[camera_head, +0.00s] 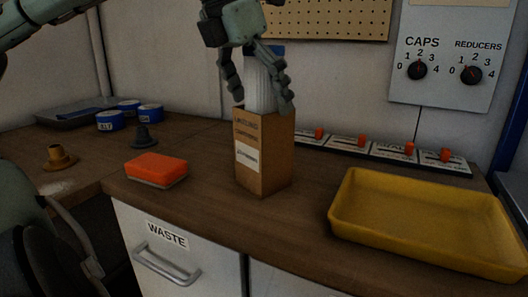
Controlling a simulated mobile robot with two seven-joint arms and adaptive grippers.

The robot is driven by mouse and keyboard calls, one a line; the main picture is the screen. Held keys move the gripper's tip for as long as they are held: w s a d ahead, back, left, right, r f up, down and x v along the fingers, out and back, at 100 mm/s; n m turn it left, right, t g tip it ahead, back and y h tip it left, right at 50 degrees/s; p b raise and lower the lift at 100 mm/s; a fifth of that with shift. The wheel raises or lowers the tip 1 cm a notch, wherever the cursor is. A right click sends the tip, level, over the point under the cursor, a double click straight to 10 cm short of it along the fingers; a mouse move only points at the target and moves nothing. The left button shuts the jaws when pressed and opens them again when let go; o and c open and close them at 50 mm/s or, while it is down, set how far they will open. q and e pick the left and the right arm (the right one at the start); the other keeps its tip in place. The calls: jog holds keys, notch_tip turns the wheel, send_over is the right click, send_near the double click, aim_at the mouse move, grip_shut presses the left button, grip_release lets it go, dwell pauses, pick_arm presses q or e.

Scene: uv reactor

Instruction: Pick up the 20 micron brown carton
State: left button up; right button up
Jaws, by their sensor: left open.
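A tall brown carton (262,165) stands upright on the brown worktop in the middle of the view. Its front has dark print and a white label, too blurred to read. A white ribbed cylinder with a blue top (260,88) shows above the carton's top edge, apparently standing in it. My left gripper (262,103) comes down from above, open, its fingers on either side of the white cylinder at the carton's top edge. I cannot tell whether the fingers touch anything.
A yellow tray (345,212) lies at right. An orange-topped block (156,167) lies left of the carton. Blue-and-white rolls (111,121) and a tan flanged piece (58,158) are farther left. Orange switches (361,141) line the back. A WASTE drawer (180,245) is below.

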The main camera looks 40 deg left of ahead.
pick_arm(q)
jog(key=shift+w+f, duration=0.15)
jog(key=shift+f, duration=0.2)
jog(key=shift+c, duration=0.5)
jog(key=shift+r, duration=0.1)
jog(key=c, duration=1.6)
jog(key=shift+r, duration=0.1)
